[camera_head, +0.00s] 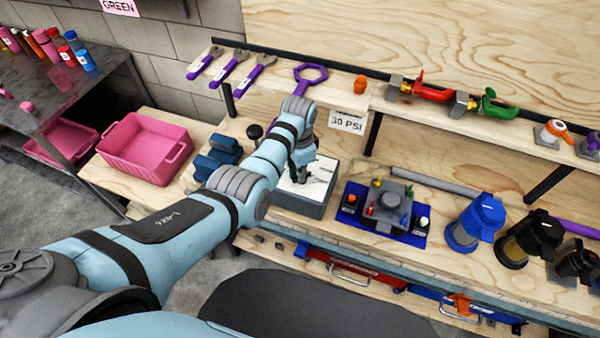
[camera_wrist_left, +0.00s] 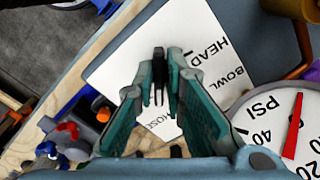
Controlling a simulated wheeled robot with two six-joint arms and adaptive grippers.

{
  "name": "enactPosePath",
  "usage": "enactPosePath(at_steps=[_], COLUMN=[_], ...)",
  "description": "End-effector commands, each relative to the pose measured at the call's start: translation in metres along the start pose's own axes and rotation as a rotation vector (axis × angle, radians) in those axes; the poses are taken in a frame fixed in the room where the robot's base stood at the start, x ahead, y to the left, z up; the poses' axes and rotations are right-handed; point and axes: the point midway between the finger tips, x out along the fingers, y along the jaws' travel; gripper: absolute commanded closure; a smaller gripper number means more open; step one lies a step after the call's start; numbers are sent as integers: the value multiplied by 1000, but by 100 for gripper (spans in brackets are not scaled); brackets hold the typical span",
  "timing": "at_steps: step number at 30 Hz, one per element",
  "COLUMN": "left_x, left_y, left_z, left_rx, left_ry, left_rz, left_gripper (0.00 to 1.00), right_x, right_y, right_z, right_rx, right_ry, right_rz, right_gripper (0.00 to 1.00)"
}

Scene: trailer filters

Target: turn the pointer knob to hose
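A white selector panel (camera_head: 322,180) tops a grey box on the bench under my left gripper (camera_head: 300,160). In the left wrist view the panel (camera_wrist_left: 130,65) carries the words HEAD, BOWL and HOSE, with HOSE partly behind the fingers. My left gripper (camera_wrist_left: 160,85) points down at it, teal fingers parted by a narrow gap. A slim dark piece (camera_wrist_left: 158,70), apparently the pointer knob, stands between the fingertips. I cannot tell whether the fingers press on it, or which word it points to. My right gripper is out of view.
A pressure gauge (camera_wrist_left: 285,125) with a red needle sits close to the fingers. A blue mat (camera_head: 412,237) with a grey fixture (camera_head: 388,203) lies right of the box. Blue blocks (camera_head: 222,148) and a pink bin (camera_head: 140,150) are left. A tool shelf (camera_head: 440,112) runs behind.

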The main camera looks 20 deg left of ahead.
Motion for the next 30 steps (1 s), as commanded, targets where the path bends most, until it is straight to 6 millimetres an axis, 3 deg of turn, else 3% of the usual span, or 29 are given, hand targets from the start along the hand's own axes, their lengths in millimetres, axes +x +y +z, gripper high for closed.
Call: enactPosePath(at_steps=[3, 11, 14, 24, 30], left_x=[0, 0, -9, -96, -120], left_y=[0, 0, 0, 0, 0], left_z=[0, 0, 0, 0, 0], left_rx=[0, 0, -1, 0, 0], left_ry=[-1, -2, 0, 2, -1], left_rz=[0, 2, 0, -1, 1], left_gripper=[72, 72, 72, 72, 72], right_x=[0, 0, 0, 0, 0], right_y=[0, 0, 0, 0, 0], right_z=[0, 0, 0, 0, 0], right_rx=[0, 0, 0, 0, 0], right_ry=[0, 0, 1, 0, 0], right_rz=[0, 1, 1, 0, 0], right_gripper=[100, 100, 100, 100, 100])
